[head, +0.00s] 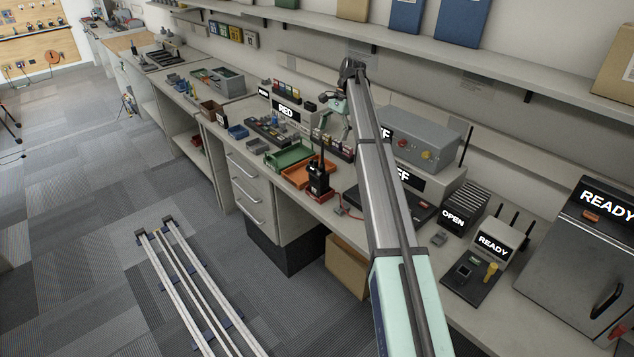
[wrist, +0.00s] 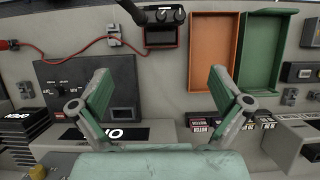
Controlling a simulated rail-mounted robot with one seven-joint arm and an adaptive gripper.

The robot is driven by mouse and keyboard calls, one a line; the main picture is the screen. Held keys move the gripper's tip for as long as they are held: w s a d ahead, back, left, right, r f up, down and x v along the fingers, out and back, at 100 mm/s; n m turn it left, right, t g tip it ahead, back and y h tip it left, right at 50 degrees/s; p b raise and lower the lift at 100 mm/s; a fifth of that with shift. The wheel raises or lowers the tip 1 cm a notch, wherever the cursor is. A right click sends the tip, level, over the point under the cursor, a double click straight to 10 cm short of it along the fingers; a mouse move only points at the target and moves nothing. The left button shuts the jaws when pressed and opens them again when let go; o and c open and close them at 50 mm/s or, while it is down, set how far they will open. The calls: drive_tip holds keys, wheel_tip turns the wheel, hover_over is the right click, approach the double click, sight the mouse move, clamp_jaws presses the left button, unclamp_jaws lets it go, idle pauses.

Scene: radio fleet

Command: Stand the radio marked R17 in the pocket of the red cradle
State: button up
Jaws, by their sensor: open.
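A black handheld radio (head: 319,180) with an antenna stands upright on the bench beside the orange tray; its marking is not readable. In the wrist view its top with knobs (wrist: 160,17) shows at the upper edge, in a dark stand with red trim. I cannot tell whether it is R17. A sign reading RED (head: 286,112) stands further back on the bench; I cannot make out a red cradle pocket for certain. My gripper (head: 335,105) is raised above the bench. In the wrist view my gripper (wrist: 159,76) is open, with nothing between its fingers.
An orange tray (head: 297,176) and a green tray (head: 289,155) lie on the bench. A dark rack (head: 268,133) and small coloured blocks (wrist: 205,123) are close by. A red cable (wrist: 75,55) is clipped along the bench. A grey box with buttons (head: 412,138) stands right.

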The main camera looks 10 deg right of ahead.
sight(319, 168)
drive_tip(key=p+x, duration=0.3)
drive_tip(key=x, duration=0.7)
drive_tip(key=p+x, duration=0.1)
drive_tip(key=x, duration=0.1)
drive_tip(key=p+x, duration=0.1)
drive_tip(key=x, duration=0.1)
drive_tip(key=shift+s+a+r+p, duration=0.1)
drive_tip(key=shift+s+a+p, duration=0.05)
drive_tip(key=shift+a+p, duration=0.2)
drive_tip(key=shift+a+f, duration=0.1)
drive_tip(key=shift+f, duration=0.45)
drive_tip(key=c, duration=1.4)
